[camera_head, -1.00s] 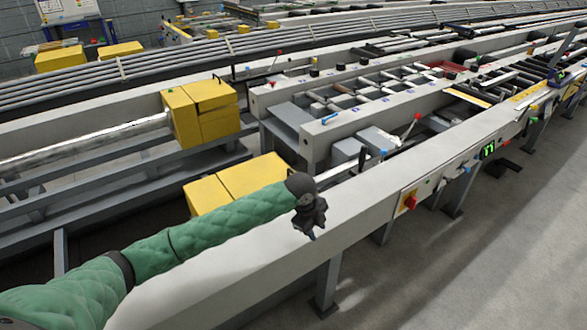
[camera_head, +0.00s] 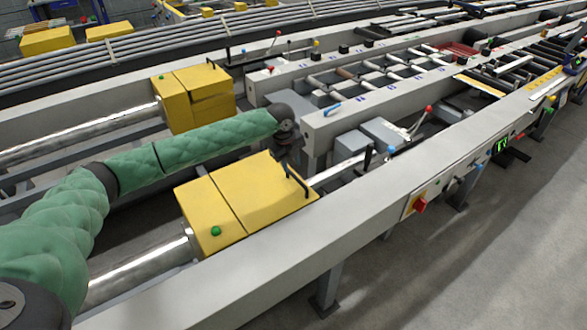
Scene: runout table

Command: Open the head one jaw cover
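A near yellow jaw cover (camera_head: 262,193) sits on a yellow box with a green button (camera_head: 216,231); a shiny bar enters it from the left. The cover lies flat and looks closed, with a black handle (camera_head: 297,183) at its right edge. A second yellow covered head (camera_head: 200,95) stands farther back. No label shows which is head one. My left gripper (camera_head: 284,153) is dark and small, just above the near cover's far right corner, close to the handle. I cannot tell whether it touches the cover or whether its fingers are open. My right gripper is not in view.
A red-knobbed lever (camera_head: 428,110) and grey blocks (camera_head: 350,145) stand to the right. The grey floor (camera_head: 460,270) in front is clear.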

